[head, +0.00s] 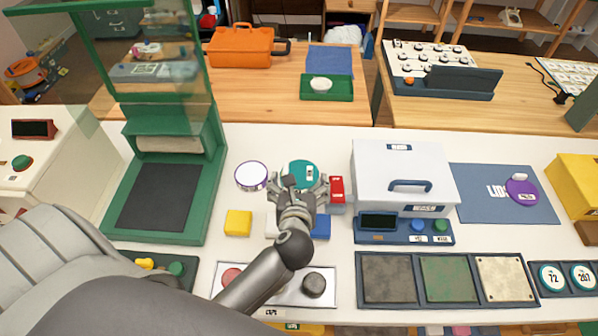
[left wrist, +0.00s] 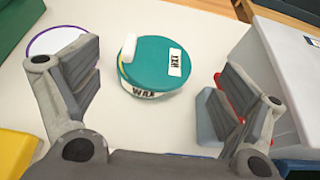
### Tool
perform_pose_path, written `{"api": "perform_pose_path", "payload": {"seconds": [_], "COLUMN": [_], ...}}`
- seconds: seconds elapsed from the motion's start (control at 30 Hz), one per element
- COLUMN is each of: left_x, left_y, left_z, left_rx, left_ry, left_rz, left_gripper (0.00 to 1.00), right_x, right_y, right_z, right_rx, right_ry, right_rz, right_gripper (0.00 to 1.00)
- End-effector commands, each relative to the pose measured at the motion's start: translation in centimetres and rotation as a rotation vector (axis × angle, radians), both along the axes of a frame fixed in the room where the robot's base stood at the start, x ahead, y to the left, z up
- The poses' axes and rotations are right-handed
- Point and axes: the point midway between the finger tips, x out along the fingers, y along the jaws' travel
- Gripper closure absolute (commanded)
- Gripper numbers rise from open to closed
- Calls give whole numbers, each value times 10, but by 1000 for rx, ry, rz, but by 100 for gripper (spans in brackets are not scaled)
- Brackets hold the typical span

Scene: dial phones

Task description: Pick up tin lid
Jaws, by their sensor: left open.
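A teal tin lid (head: 302,171) sits on a tin on the white table. In the left wrist view the lid (left wrist: 158,60) carries a white tab and a label, and the tin (left wrist: 150,94) under it shows a thin rim. My left gripper (head: 299,184) is open and empty, its fingers pointing toward the lid with a gap visible to it in the left wrist view (left wrist: 155,82). A second lid, purple with a white tab (head: 521,190), lies on a blue mat (head: 480,207) at right. My right gripper is not in view.
A round white tin with a purple rim (head: 251,176) stands left of the teal one. A red and grey block (head: 337,190) and a white box with a blue handle (head: 400,165) stand close on the right. A yellow block (head: 238,223) lies nearer. A green-framed press (head: 160,190) stands left.

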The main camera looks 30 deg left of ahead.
Motion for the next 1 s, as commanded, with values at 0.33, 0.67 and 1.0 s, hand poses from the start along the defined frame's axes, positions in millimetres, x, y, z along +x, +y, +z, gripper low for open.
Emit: {"api": "perform_pose_path", "payload": {"seconds": [0.33, 0.67, 1.0], "left_x": [27, 59, 65], "left_y": [12, 27, 29], "left_z": [-11, -28, -32], "left_rx": [1, 3, -1], "left_ry": [-1, -1, 0], "left_rz": [-1, -1, -2], "left_gripper": [7, 7, 7], "right_x": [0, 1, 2], "right_y": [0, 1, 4], "right_z": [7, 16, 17], "right_rx": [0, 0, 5], "right_ry": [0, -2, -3], "right_rz": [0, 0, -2], "right_gripper": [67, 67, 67]}}
